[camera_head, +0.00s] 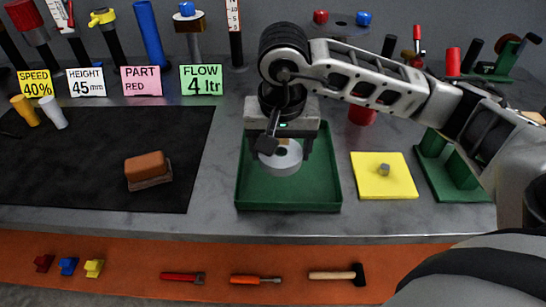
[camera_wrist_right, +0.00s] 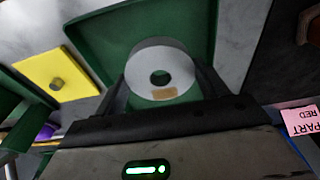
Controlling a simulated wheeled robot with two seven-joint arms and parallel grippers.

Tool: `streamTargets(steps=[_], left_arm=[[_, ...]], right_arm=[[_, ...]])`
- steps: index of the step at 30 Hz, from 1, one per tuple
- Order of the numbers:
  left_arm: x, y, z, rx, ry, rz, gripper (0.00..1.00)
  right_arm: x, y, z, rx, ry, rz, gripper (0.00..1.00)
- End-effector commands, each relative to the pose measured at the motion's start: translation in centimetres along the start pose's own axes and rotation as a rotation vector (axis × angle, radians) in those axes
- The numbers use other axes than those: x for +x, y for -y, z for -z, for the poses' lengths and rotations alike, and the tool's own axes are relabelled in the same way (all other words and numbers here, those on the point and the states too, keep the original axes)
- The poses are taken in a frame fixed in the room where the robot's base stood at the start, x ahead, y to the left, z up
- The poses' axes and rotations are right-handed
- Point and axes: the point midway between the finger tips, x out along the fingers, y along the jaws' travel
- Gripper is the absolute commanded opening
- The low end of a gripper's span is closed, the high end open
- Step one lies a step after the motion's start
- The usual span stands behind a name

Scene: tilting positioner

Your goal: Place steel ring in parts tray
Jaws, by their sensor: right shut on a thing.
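The steel ring (camera_head: 283,163) is a thick pale grey disc with a centre hole and a small tan patch. It shows large in the right wrist view (camera_wrist_right: 160,75). My right gripper (camera_head: 283,150) is shut on the ring and holds it over the green parts tray (camera_head: 290,198). I cannot tell whether the ring touches the tray floor. In the right wrist view the gripper's fingers (camera_wrist_right: 163,98) lie on both sides of the ring, with the tray (camera_wrist_right: 190,22) behind it. My left gripper is not in view.
A yellow plate (camera_head: 372,188) with a grey knob lies right of the tray, beside a green stand (camera_head: 450,180). A brown block (camera_head: 147,168) lies on the black mat (camera_head: 90,150). Signs and posts line the back. An orange strip (camera_head: 215,255) in front holds tools.

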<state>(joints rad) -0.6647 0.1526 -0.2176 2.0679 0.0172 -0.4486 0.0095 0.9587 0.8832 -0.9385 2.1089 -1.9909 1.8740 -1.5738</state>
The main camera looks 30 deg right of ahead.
Motion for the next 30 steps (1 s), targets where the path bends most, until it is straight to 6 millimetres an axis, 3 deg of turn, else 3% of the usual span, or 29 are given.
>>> streamTargets(steps=[10,18,30], left_arm=[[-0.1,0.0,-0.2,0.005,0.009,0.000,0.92],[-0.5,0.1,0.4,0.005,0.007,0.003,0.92],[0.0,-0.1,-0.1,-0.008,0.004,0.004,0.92]], right_arm=[[2.9,1.4,1.5,0.000,-0.003,0.003,0.26],[5.8,1.4,1.1,0.000,-0.003,0.002,0.26],[6.4,1.5,1.0,0.000,-0.005,0.004,0.26]])
